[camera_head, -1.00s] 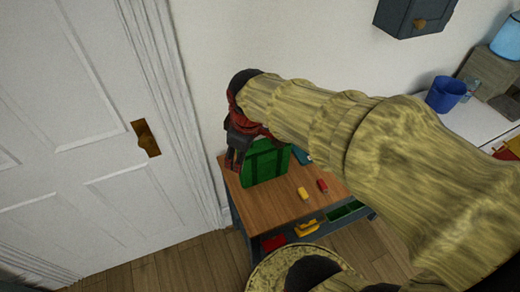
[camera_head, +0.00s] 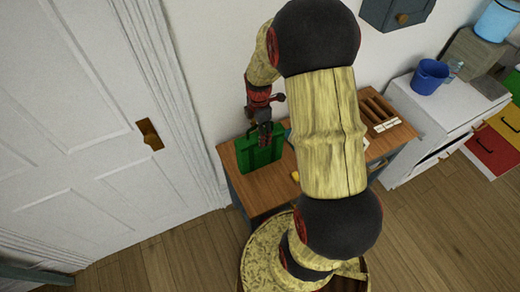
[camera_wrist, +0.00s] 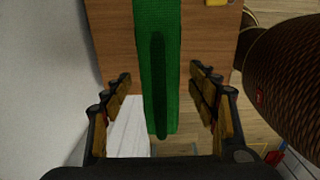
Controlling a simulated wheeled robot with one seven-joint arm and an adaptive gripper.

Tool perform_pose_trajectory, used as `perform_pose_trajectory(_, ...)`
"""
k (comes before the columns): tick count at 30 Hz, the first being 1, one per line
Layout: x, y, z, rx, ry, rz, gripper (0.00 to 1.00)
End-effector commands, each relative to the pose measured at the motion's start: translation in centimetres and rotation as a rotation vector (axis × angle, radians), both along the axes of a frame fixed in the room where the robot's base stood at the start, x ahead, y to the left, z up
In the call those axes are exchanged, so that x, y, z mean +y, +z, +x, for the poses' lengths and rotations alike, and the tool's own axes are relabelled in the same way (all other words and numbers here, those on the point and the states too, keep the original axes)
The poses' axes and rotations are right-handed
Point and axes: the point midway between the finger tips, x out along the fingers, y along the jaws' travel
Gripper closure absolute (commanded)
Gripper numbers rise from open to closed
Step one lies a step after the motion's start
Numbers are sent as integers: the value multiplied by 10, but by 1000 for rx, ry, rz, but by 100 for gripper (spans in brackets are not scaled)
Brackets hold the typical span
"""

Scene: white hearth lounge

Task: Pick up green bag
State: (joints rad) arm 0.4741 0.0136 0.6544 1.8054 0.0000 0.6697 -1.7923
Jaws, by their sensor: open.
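The green bag (camera_head: 259,156) stands on the wooden table near its left end, by the wall. In the wrist view the bag (camera_wrist: 157,60) runs down the middle as a green strip with a darker strip along it. My gripper (camera_head: 265,137) points down at the top of the bag in the head view. In the wrist view my gripper (camera_wrist: 165,90) is open, with one finger on each side of the bag and a gap to it on both sides. I cannot tell how far the fingertips are above the bag's top.
The wooden table (camera_head: 248,190) is partly hidden by my arm. A wooden slotted tray (camera_head: 380,112) lies on its right part. A white cabinet (camera_head: 425,115) with a blue bucket (camera_head: 430,76) stands to the right. The white door (camera_head: 75,120) is at left.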

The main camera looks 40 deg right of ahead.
Motion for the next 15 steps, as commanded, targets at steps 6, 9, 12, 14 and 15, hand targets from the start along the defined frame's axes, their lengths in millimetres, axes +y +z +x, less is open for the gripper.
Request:
perform_pose_trajectory(6, 0, -27, 0, 2, -1, 0, 41)
perform_pose_trajectory(9, 0, -41, 0, 1, -1, 0, 41)
perform_pose_trajectory(12, 0, -48, 0, -1, -1, 0, 41)
perform_pose_trajectory(14, 0, -48, 1, -2, -1, -1, 41)
perform_pose_trajectory(15, 0, -48, 1, -2, -1, -1, 41)
